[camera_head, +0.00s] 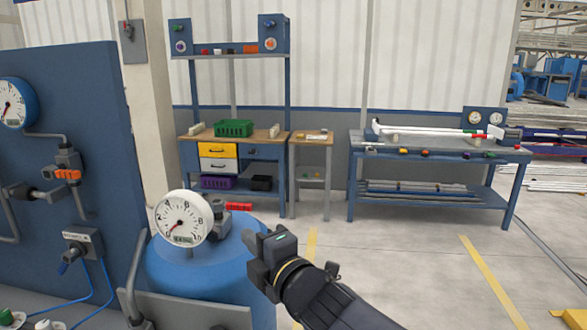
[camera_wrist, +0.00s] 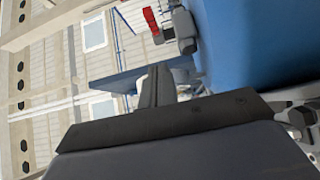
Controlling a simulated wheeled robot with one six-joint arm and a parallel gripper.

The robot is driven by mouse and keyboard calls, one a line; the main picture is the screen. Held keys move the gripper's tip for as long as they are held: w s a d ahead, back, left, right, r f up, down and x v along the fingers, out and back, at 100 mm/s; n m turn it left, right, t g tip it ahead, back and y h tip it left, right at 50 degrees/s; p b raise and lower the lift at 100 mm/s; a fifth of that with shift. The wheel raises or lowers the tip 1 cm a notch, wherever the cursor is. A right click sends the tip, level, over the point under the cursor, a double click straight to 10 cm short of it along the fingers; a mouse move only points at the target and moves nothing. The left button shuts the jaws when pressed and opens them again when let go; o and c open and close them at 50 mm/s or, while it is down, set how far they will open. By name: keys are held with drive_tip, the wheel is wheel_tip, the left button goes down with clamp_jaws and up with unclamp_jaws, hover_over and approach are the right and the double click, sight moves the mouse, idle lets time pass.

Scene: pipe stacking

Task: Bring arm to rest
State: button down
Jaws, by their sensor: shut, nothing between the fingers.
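My gripper (camera_head: 252,240) shows in the head view at the lower middle, at the end of my dark arm that reaches in from the bottom. It is shut and empty, and its tip is beside the upper right side of a blue tank (camera_head: 190,268). I cannot tell whether it touches the tank. In the wrist view my gripper's shut fingers (camera_wrist: 157,85) point up the picture, with the blue tank (camera_wrist: 265,40) to their right.
A round white gauge (camera_head: 183,217) and a red-handled valve (camera_head: 238,206) stand on the tank. A blue panel (camera_head: 75,150) rises at left. A workbench with a green crate (camera_head: 233,128) and a bench with pipes (camera_head: 440,152) stand behind. Floor between is open.

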drive_tip(key=shift+v, duration=2.3)
